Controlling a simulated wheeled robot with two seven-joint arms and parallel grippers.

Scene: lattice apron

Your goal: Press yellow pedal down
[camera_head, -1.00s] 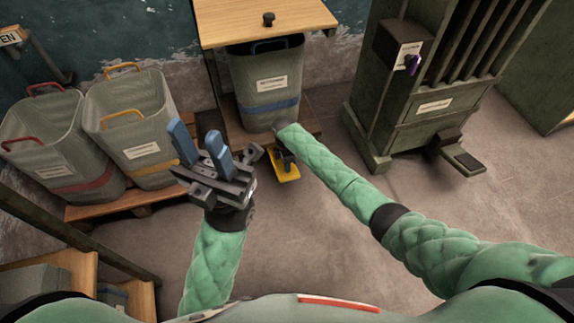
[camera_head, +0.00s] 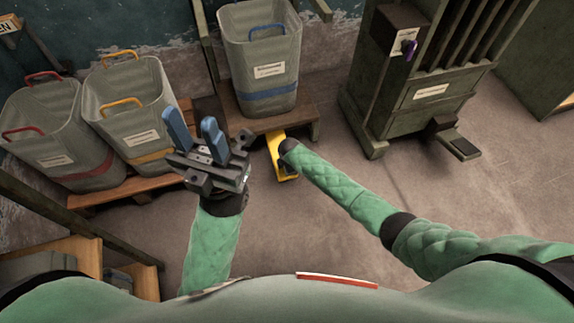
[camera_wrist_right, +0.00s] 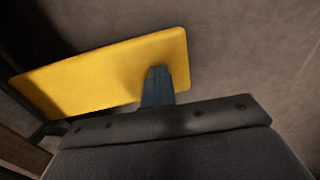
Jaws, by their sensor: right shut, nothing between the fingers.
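The yellow pedal (camera_head: 273,150) sticks out from under the wooden stand at the centre of the head view. It fills the left of the right wrist view (camera_wrist_right: 95,80) as a flat yellow plate. My right gripper (camera_wrist_right: 158,75) is shut and empty, its blue-grey fingertips over the pedal's right end and seemingly touching it. In the head view my right forearm hides most of that gripper. My left gripper (camera_head: 196,128) is open and empty, raised left of the pedal, its blue fingers apart.
A grey bin (camera_head: 264,50) with a blue band stands open on the wooden stand (camera_head: 300,115). Two more bins, red-banded (camera_head: 60,130) and yellow-banded (camera_head: 125,100), stand on a pallet at left. A dark green machine (camera_head: 420,90) with its own dark pedal (camera_head: 457,143) stands right. Floor between is clear.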

